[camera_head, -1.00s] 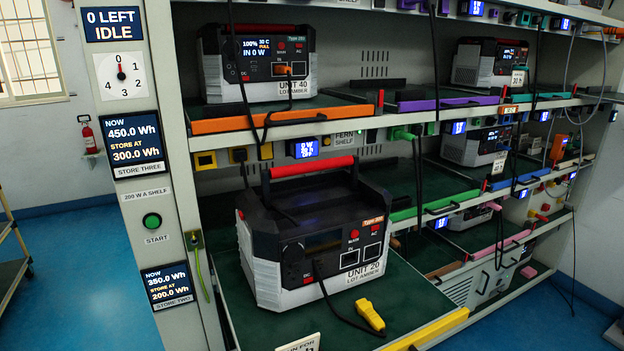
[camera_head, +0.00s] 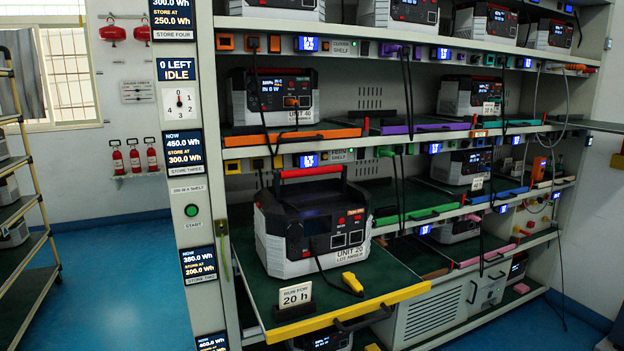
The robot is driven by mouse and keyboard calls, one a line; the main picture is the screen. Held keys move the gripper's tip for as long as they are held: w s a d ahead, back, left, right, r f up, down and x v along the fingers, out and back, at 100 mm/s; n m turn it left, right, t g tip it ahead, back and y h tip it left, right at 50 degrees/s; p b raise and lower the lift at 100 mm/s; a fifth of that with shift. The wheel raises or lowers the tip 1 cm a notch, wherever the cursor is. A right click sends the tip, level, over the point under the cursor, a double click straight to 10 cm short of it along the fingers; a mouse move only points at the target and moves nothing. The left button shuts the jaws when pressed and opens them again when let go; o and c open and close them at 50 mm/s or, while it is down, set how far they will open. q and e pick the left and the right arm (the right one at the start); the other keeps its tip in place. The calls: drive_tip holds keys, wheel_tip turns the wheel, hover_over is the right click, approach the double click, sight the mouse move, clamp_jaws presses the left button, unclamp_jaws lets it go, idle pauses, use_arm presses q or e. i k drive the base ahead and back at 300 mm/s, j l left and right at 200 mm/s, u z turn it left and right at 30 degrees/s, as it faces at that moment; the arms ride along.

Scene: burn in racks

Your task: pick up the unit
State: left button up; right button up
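Unit 20 (camera_head: 312,228), a white and black power unit with a red top handle (camera_head: 311,172), stands upright on a pulled-out shelf tray (camera_head: 385,276) with a yellow front edge. Its display is dark. A black cable runs from its front to a yellow plug (camera_head: 352,282) lying on the tray. A sign reading "20 h" (camera_head: 295,296) stands at the tray's front left. Unit 40 (camera_head: 272,97) sits on the shelf above, with an orange plug in its front. Neither of my grippers shows in the head view.
The rack (camera_head: 205,120) holds several other units on shelves with coloured tray edges. A shelved cart (camera_head: 28,190) stands at the left. Blue floor (camera_head: 125,275) is clear between cart and rack.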

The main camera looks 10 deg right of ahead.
sight(283, 234)
drive_tip(key=k+z, duration=0.1)
drive_tip(key=z, duration=0.35)
drive_tip(key=k+z, duration=0.15)
drive_tip(key=z, duration=1.6)
drive_tip(key=j+z, duration=0.15)
drive_tip(key=j, duration=0.15)
drive_tip(key=k+j+z, duration=0.1)
drive_tip(key=j, duration=0.2)
drive_tip(key=k+j, duration=0.15)
drive_tip(key=j, duration=0.3)
drive_tip(key=k+j, duration=0.15)
drive_tip(key=j, duration=0.35)
drive_tip(key=k+j, duration=0.1)
drive_tip(key=j, duration=0.35)
drive_tip(key=k+j, duration=0.15)
drive_tip(key=j, duration=0.3)
drive_tip(key=k+j, duration=0.15)
drive_tip(key=j, duration=0.3)
drive_tip(key=k+j, duration=0.15)
drive_tip(key=j, duration=0.35)
drive_tip(key=k+j, duration=0.1)
drive_tip(key=j, duration=0.35)
drive_tip(key=k+j, duration=0.15)
drive_tip(key=j, duration=0.3)
